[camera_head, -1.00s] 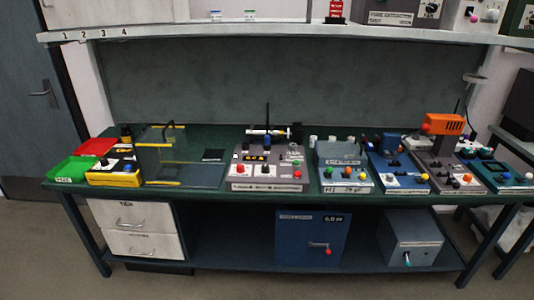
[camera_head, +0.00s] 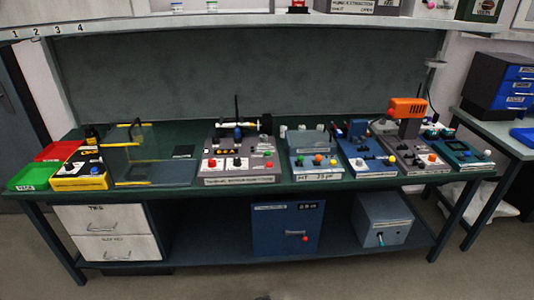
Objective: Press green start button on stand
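A grey stand (camera_head: 240,152) sits in the middle of the green bench, with an upright black rod and a light horizontal piece at its back. Its sloped front carries a red button (camera_head: 212,163) at the left, black knobs on white plates, and a small green button (camera_head: 269,165) at the right. The label on its front edge is too small to read surely. Nothing covers the green button. My gripper is not in this view.
Several devices stand close on the right, including a grey box with coloured buttons (camera_head: 316,162) and an orange-headed unit (camera_head: 407,107). A clear yellow-edged guard (camera_head: 125,150) and red and green trays (camera_head: 35,176) are at left. A shelf overhangs the bench; floor in front is clear.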

